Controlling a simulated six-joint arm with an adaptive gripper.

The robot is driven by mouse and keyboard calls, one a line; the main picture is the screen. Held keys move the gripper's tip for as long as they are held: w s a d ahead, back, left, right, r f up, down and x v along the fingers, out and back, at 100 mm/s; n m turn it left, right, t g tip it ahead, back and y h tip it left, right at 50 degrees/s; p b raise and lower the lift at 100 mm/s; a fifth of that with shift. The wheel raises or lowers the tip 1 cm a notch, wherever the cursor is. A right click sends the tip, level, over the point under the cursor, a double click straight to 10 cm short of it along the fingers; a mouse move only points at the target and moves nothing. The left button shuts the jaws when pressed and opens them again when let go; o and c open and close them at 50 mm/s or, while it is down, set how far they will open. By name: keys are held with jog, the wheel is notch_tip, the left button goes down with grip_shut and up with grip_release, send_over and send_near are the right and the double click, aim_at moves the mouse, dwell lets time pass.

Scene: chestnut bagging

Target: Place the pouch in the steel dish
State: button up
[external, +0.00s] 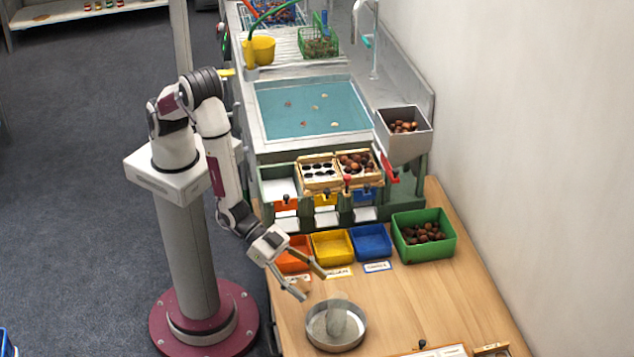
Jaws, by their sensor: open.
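The steel dish (317,334) is a round, shallow metal dish on the wooden table, near the front. A pale, translucent pouch (337,318) is inside the dish, seeming to stand upright or lean there. My gripper (312,285) is open and empty, with its two fingers spread. It is above and to the upper left of the dish, apart from the pouch. Whether the pouch holds anything cannot be told.
Orange (293,262), yellow (334,258) and blue (371,243) bins stand behind the dish. A green crate (448,246) of chestnuts is at the right. A sink (262,139) lies farther back. The table right of the dish is mostly clear.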

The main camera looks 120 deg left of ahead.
jog(key=s+a+r+g+h, duration=0.15)
jog(key=s+a+r, duration=0.35)
jog(key=r, duration=0.5)
jog(key=s+a+r+g, duration=0.2)
jog(key=s+a+r, duration=0.1)
jog(key=s+r, duration=0.65)
jog(key=s+a+r+g, duration=0.1)
jog(key=s+a+r, duration=0.1)
jog(key=s, duration=0.7)
jog(key=s+a+r+g+y, duration=0.1)
jog(key=s+a+r, duration=0.1)
jog(key=s+a, duration=0.3)
jog(key=s+a+r+g+y, duration=0.1)
jog(key=s+a+r, duration=0.1)
jog(key=s, duration=1.1)
jog(key=shift+s+a+g, duration=0.35)
jog(key=shift+a, duration=0.45)
